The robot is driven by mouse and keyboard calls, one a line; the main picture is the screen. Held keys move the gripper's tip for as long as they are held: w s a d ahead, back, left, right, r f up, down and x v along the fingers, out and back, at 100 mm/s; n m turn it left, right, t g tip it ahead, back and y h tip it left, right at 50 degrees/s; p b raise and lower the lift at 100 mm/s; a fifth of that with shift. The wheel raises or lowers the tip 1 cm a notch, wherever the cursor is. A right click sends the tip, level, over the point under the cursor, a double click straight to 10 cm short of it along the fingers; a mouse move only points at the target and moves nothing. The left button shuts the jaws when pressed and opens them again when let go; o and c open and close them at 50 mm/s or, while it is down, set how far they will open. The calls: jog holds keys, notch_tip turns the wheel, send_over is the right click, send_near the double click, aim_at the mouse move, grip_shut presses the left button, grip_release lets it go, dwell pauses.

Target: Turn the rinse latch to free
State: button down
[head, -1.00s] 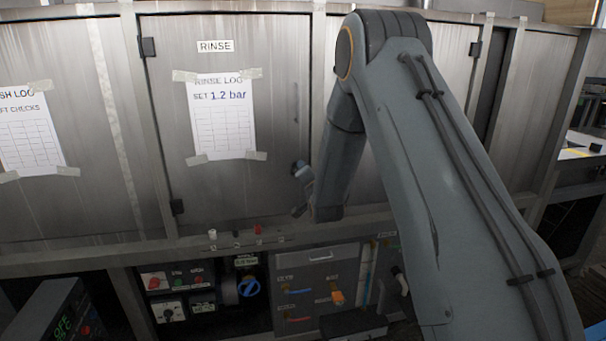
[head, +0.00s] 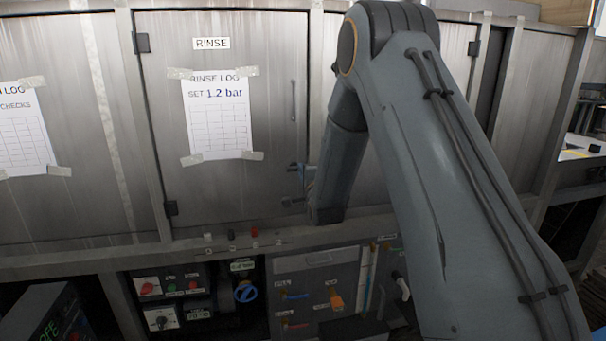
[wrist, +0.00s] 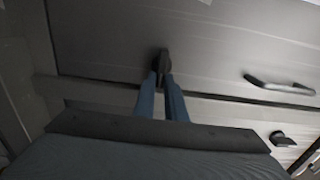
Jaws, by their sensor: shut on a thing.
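The rinse latch (wrist: 163,62) is a small dark knob on the grey metal rinse door (wrist: 120,35) in the wrist view. My gripper (wrist: 161,76) has its two blue-grey fingers closed on the latch, one on each side. The latch stands roughly upright in that picture. In the head view my gripper (head: 297,168) is at the right edge of the rinse door (head: 255,190), below the door's bar handle. My arm and fingers hide most of the latch there, so its angle is unclear.
The door's bar handle (wrist: 280,84) and another dark latch (wrist: 282,138) on the neighbouring panel are in the wrist view. Below the door are a ledge with several small knobs and a control panel with a blue valve (head: 246,291). A taped rinse log (head: 217,118) hangs on the door.

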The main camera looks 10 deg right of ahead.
dwell(0.4)
jog(key=c, duration=1.8)
grip_release()
jog(key=s+b, duration=0.1)
jog(key=s, duration=0.6)
jog(key=shift+s, duration=0.4)
jog(key=shift+f, duration=0.1)
